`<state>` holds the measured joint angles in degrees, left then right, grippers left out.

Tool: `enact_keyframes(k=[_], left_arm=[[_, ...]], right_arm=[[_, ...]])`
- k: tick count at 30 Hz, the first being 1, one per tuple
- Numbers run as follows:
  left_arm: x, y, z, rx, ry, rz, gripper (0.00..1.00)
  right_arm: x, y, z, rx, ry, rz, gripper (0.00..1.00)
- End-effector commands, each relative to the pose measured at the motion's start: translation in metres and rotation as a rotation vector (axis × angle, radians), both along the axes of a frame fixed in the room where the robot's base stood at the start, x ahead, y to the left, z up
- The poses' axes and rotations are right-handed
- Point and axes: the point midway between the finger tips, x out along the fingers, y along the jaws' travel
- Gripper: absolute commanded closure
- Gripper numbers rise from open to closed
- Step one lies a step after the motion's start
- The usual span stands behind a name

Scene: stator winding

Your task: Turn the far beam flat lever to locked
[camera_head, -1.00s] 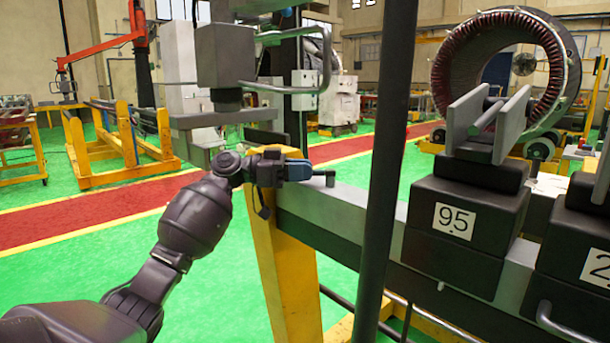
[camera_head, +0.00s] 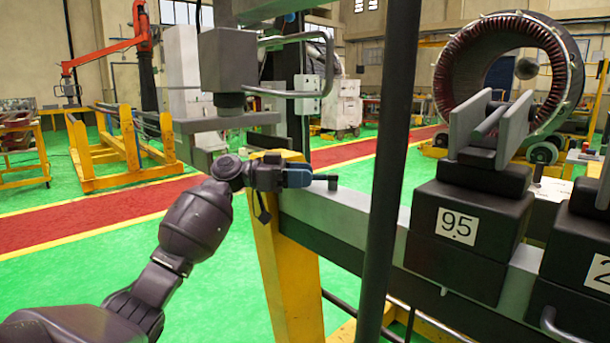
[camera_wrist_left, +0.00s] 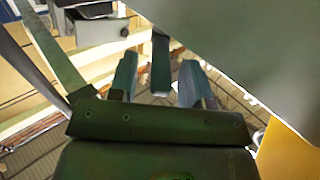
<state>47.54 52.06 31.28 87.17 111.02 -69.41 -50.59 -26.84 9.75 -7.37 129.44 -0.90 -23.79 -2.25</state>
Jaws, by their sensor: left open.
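The far beam (camera_head: 345,212) is a grey bar running from a yellow post to the right. A small dark lever end (camera_head: 331,181) shows at its left end, just past my left gripper (camera_head: 312,177). In the left wrist view a flat dark green bar, seemingly the lever (camera_wrist_left: 161,66), stands between the two fingers of my left gripper (camera_wrist_left: 157,84). The fingers are apart, with a gap seen on each side of the bar. Most of the lever is hidden behind the gripper in the head view. My right gripper is out of view.
A yellow post (camera_head: 285,270) stands under the beam end. A dark upright pole (camera_head: 385,180) crosses in front of the beam. A black block labelled 95 (camera_head: 465,240) sits to the right. A grey block with a bent handle (camera_head: 228,62) hangs above my left wrist.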

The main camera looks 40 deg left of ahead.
Motion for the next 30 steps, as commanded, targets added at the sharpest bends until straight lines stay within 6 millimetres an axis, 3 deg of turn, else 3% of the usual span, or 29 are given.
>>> enact_keyframes(k=[15, 30], left_arm=[[-0.055, 0.065, 0.002, 0.0, -0.001, 0.001, 0.55], [-0.065, 0.077, 0.0, 0.0, 0.0, 0.0, 0.55]], right_arm=[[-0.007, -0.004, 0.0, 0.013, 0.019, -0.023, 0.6], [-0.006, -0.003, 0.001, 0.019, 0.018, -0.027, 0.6]])
